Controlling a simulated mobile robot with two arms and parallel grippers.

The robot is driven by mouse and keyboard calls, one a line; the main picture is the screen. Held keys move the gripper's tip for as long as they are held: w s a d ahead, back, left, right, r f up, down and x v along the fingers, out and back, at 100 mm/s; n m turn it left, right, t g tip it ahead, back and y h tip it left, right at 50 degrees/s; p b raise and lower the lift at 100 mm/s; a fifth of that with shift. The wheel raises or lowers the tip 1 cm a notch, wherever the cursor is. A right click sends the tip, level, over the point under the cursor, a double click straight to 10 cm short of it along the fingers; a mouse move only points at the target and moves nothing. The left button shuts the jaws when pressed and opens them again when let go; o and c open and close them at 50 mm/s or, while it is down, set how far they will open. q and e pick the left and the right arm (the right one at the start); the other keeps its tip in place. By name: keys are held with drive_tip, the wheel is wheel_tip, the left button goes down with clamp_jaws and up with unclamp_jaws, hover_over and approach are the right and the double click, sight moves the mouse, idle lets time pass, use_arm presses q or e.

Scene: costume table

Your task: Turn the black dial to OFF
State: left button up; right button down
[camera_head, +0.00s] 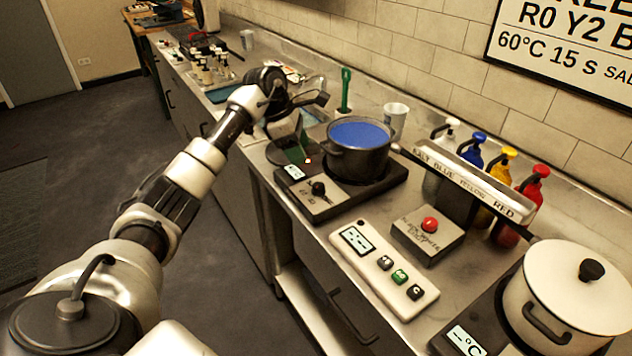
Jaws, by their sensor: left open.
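The black dial (318,188) sits on the sloped front panel of the left hotplate (390,183), beside a small lit display (294,171). Markings by the dial are too small to read, so I cannot tell its setting. My left gripper (303,152) is open, pointing down just behind and left of the dial, near the pot's left side. It looks apart from the dial and holds nothing that I can see. My right gripper is out of view.
A dark pot (345,160) of blue liquid stands on the left hotplate. A control box (384,262) with buttons, a red-button box (427,240), colour pump bottles and a white lidded pot (570,290) fill the counter to the right.

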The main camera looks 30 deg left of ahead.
sight(317, 184)
use_arm(q)
drive_tip(key=p+x, duration=0.2)
drive_tip(key=x, duration=0.7)
drive_tip(key=shift+x, duration=0.9)
drive_tip(key=shift+s+a, duration=0.1)
drive_tip(key=shift+c, duration=0.3)
drive_tip(key=c, duration=0.9)
